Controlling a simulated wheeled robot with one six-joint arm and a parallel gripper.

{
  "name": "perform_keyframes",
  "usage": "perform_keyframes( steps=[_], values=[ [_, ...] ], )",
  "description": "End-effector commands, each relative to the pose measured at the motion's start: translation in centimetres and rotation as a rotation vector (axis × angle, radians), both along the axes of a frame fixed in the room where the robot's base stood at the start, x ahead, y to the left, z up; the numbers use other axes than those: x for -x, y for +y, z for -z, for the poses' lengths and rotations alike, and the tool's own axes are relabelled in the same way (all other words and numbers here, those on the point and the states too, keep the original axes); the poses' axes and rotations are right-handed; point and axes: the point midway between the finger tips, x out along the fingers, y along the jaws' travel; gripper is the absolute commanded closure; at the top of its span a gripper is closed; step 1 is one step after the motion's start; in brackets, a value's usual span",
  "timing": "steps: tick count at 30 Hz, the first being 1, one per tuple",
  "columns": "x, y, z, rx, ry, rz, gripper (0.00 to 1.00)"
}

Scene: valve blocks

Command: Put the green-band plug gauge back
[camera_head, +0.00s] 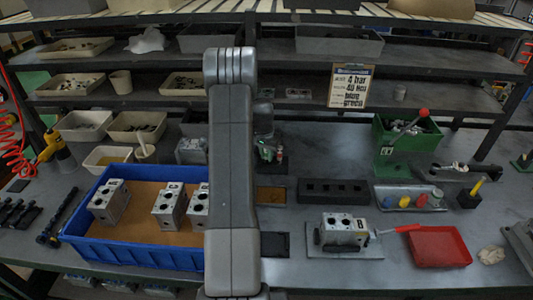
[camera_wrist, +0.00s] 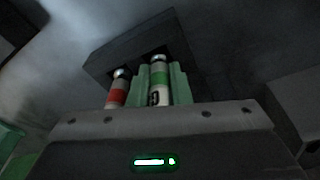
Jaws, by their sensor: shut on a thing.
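The green-band plug gauge (camera_wrist: 159,76) is pale with a green band. In the wrist view it stands between the green fingers of my gripper (camera_wrist: 160,88), which is shut on it. A red-band gauge (camera_wrist: 116,92) is just left of it, apart from the fingers. A dark block (camera_wrist: 117,50) lies just beyond both gauges' silver tips. I cannot tell whether the held gauge's tip is in the block or only in front of it. In the head view my arm hides much of the centre, and the held gauge is not clear there.
A blue crate (camera_head: 135,254) with several valve blocks stands left of my arm. A black block with holes (camera_head: 345,193) lies to the right.

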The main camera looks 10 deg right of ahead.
Motion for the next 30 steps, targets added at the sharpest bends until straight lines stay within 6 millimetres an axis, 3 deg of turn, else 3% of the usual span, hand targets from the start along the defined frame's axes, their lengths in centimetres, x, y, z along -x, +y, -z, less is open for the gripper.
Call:
perform_keyframes(
  steps=[9,10,13,25,30],
  values=[
    [-0.1,0.0,0.4,0.001,-0.003,0.000,1.00],
    [-0.1,0.0,0.3,0.000,-0.002,0.000,0.81],
    [-0.1,0.0,0.2,0.000,-0.002,0.000,0.61],
    [-0.1,0.0,-0.4,0.000,-0.004,0.001,0.61],
    [0.2,0.3,-2.9,0.001,-0.007,0.001,0.61]
  ],
)
